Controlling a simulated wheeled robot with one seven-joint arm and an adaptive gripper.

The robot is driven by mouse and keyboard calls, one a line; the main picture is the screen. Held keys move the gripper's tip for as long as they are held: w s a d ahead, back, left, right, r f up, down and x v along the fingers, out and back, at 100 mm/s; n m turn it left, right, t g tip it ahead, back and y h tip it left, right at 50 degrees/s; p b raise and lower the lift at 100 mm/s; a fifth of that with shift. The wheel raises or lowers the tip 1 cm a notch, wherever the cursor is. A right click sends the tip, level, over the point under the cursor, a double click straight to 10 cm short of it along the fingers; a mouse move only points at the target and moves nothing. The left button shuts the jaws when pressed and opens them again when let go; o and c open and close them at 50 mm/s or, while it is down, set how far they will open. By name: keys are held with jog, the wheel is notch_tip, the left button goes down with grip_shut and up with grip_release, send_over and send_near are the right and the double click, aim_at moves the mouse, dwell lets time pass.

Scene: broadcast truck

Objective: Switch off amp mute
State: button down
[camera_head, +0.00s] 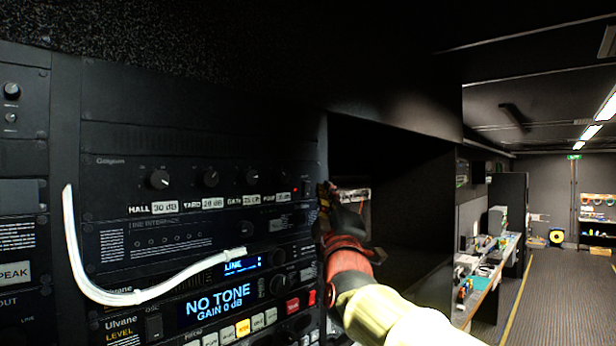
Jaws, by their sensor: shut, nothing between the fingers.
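The amp panel (120,180) is a black rack unit at the left, with several knobs in a row. White labels under them read HALL, YARD, GATE and, partly, PUMP. A small red light (295,190) glows near its right end. I cannot make out a control marked mute; that end of the panel is dark and small. My gripper (324,194) is shut and empty at the right edge of the rack, just right of the red light. I cannot tell if it touches the panel. My red and cream arm reaches in from the lower right.
A white cable (139,297) hangs in a loop across the lower rack units. A display (217,303) below reads NO TONE, GAIN 0 dB, above several buttons. A dark recess opens right of the rack. A cluttered workbench (480,270) and open floor (560,295) lie further right.

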jog(key=shift+w+a, duration=0.35)
jog(key=shift+a, duration=0.1)
dwell(1.2)
jog(key=shift+w+a+r, duration=0.1)
jog(key=shift+w+a, duration=0.15)
jog(key=shift+a, duration=0.1)
jog(key=shift+w+a+p, duration=0.2)
jog(key=shift+p, duration=0.15)
dwell(0.6)
jog(key=shift+s+d, duration=0.1)
jog(key=shift+s+d+b, duration=0.4)
jog(key=shift+d+b, duration=0.1)
jog(key=shift+b, duration=0.15)
jog(key=s+d+b, duration=0.3)
jog(key=d, duration=0.1)
jog(key=shift+f+b, duration=0.35)
jog(key=shift+b, duration=0.05)
